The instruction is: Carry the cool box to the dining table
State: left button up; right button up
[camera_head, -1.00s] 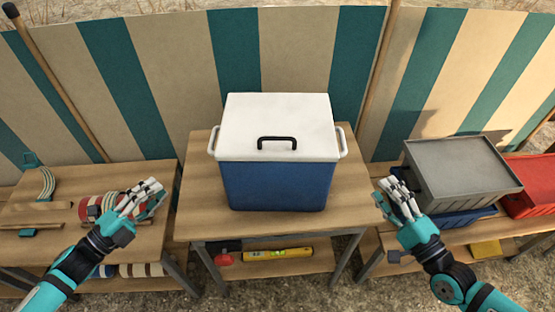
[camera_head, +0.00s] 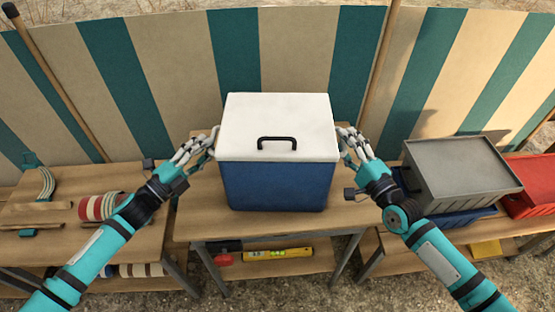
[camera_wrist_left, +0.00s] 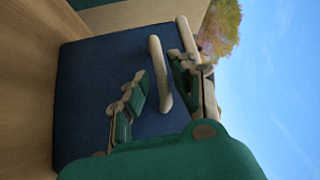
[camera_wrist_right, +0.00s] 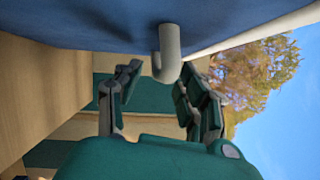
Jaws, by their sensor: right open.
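The cool box (camera_head: 277,184), blue with a white lid and a black lid handle, stands upright on the middle wooden bench (camera_head: 335,221). My left gripper (camera_head: 205,145) is at its left side. In the left wrist view, the pale left side handle (camera_wrist_left: 160,75) lies between the open fingers (camera_wrist_left: 158,85). My right gripper (camera_head: 350,143) is at the right side. In the right wrist view, the open fingers (camera_wrist_right: 160,90) are either side of the right handle's end (camera_wrist_right: 169,55). I cannot tell whether either gripper touches a handle. No separate dining table is identifiable.
A grey crate (camera_head: 460,168) and a red bin (camera_head: 530,183) stand on the right bench. A striped roll (camera_head: 98,206) lies on the left bench. A yellow level (camera_head: 278,253) lies on the shelf below the cool box. A striped windbreak (camera_head: 290,50) closes off the back.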

pick_arm(q)
jog(key=shift+x, duration=0.9)
pick_arm(e)
jog(key=shift+x, duration=0.9)
pick_arm(q)
jog(key=c, duration=0.4)
pick_arm(e)
jog(key=c, duration=0.4)
pick_arm(q)
grip_shut()
pick_arm(e)
grip_shut()
pick_arm(q)
jog(key=shift+r, duration=0.25)
pick_arm(e)
jog(key=shift+r, duration=0.3)
